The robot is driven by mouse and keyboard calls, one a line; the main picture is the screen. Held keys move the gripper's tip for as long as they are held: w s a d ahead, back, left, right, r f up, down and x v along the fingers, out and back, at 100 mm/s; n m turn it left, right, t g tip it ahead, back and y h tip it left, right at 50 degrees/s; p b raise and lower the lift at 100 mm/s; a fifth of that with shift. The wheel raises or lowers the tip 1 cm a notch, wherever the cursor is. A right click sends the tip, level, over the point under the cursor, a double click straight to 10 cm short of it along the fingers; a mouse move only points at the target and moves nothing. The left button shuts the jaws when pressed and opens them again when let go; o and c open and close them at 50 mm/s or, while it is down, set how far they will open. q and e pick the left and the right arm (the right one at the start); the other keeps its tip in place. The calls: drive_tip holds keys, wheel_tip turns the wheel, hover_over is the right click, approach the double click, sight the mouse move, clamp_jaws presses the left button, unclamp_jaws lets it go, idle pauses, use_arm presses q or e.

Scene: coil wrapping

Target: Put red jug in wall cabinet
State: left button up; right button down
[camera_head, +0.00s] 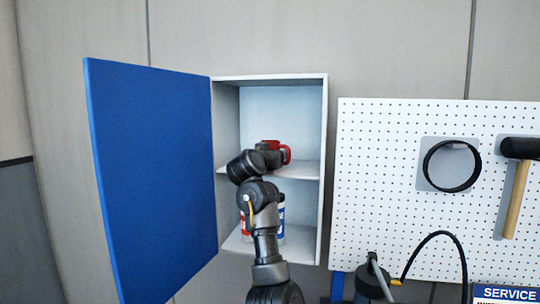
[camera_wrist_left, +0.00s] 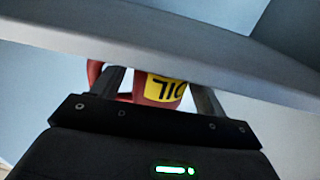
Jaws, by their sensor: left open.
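The red jug (camera_head: 271,144) stands on the middle shelf of the open wall cabinet (camera_head: 325,140). Its red handle shows on the right in the head view. In the left wrist view the jug (camera_wrist_left: 158,100) has a yellow label with black letters, upside down in the picture. My left gripper (camera_head: 268,156) reaches into the cabinet in front of the jug and hides its lower part. In the wrist view its open fingers (camera_wrist_left: 160,86) are on either side of the jug's body; whether they touch it is unclear. My right gripper is not in view.
The blue cabinet door (camera_head: 155,170) stands wide open on the left. The shelf edge (camera_wrist_left: 200,60) crosses close to the left gripper in the wrist view. Containers (camera_head: 281,222) stand on the lower shelf, partly behind my arm. A pegboard (camera_head: 385,180) with tools hangs to the right.

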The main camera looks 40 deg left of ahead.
use_arm(q)
drive_tip(key=shift+r, duration=0.2)
drive_tip(key=shift+s+f, duration=0.15)
drive_tip(key=shift+s, duration=0.15)
drive_tip(key=b+v, duration=0.3)
drive_tip(key=v, duration=0.8)
drive_tip(key=shift+d, duration=0.25)
drive_tip(key=shift+s, duration=0.15)
